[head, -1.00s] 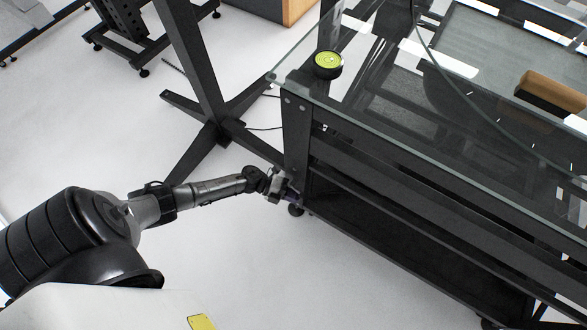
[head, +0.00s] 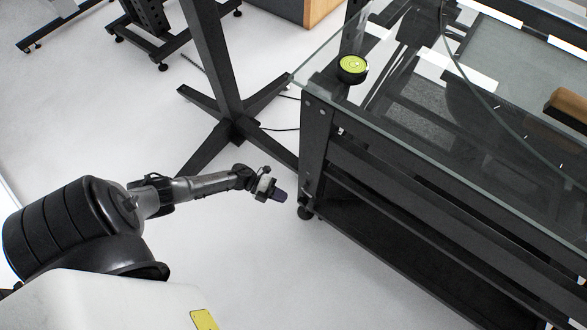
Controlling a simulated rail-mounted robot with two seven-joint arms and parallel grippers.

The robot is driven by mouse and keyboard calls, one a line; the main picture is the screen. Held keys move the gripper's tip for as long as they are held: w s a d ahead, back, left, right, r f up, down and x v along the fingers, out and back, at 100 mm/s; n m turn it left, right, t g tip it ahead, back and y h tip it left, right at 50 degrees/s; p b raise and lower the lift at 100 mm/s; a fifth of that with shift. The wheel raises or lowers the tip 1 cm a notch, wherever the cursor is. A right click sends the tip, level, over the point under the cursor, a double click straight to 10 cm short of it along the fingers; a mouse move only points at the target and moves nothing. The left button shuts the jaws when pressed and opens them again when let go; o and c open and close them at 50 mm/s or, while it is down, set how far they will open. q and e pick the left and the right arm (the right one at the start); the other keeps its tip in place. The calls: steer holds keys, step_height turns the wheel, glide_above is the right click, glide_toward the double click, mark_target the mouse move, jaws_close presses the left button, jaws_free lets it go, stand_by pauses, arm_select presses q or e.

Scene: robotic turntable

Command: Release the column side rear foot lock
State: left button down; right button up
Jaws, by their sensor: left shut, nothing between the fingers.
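The black-framed table with a glass top (head: 385,132) fills the right side. Its near-left corner leg (head: 313,150) ends in a small dark foot (head: 305,212) on the floor, where the foot lock would be. The lock itself is too small to make out. My left gripper (head: 278,194) is shut and empty, just left of that foot and apart from it. My right gripper is not in view.
A black column stand (head: 213,70) with spread feet stands behind the gripper, left of the table. A round black item with a green top (head: 352,67) lies on the glass near the corner. A cable hangs over the glass. The floor in front is clear.

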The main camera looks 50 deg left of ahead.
arm_select(q)
steer(key=a, duration=0.1)
steer(key=s+a, duration=0.2)
steer(key=shift+s+a+f, duration=0.2)
steer(key=shift+a+f, duration=0.05)
steer(key=shift+a, duration=0.1)
stand_by(0.4)
